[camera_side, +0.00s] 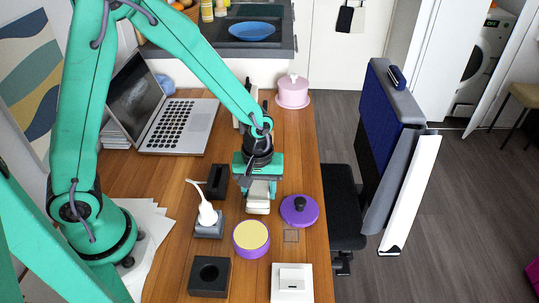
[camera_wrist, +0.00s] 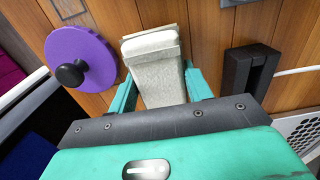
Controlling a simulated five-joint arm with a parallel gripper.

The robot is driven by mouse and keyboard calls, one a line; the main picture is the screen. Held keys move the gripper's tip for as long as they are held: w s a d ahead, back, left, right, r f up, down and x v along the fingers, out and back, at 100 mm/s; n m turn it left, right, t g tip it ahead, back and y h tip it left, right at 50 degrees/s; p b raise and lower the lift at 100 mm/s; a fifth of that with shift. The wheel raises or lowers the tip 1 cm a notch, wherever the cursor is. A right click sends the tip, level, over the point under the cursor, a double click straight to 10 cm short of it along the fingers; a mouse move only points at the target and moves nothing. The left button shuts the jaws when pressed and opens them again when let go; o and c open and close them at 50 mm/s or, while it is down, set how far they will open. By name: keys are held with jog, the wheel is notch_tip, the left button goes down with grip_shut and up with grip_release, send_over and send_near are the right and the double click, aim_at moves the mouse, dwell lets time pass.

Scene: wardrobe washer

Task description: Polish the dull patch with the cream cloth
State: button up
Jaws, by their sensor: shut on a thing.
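My gripper (camera_side: 259,182) is shut on a cream, block-shaped thing, which I take to be the cream cloth (camera_side: 258,204). The cloth points down over the wooden table; I cannot tell whether it touches the wood. In the wrist view the cloth (camera_wrist: 155,65) sits between the teal fingers of my gripper (camera_wrist: 160,88). The dull patch (camera_side: 291,236) is a small greyish square on the table, in front of and to the right of the cloth. Part of it shows at the top of the wrist view (camera_wrist: 68,8), apart from the cloth.
A purple lid with a dark knob (camera_side: 299,212) lies between the cloth and the table's right edge. A purple tin with a yellow top (camera_side: 251,237), a grey holder with a white-headed tool (camera_side: 208,222), a black block (camera_side: 218,182), a black box (camera_side: 209,276) and a white switch (camera_side: 291,283) stand nearby.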

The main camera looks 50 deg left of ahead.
jog(key=shift+f, duration=0.4)
jog(key=shift+w+a, duration=1.55)
jog(key=shift+w, duration=0.1)
jog(key=shift+w+a, duration=1.45)
jog(key=shift+a, duration=0.1)
jog(key=shift+s+d, duration=0.1)
jog(key=shift+s+d, duration=1.5)
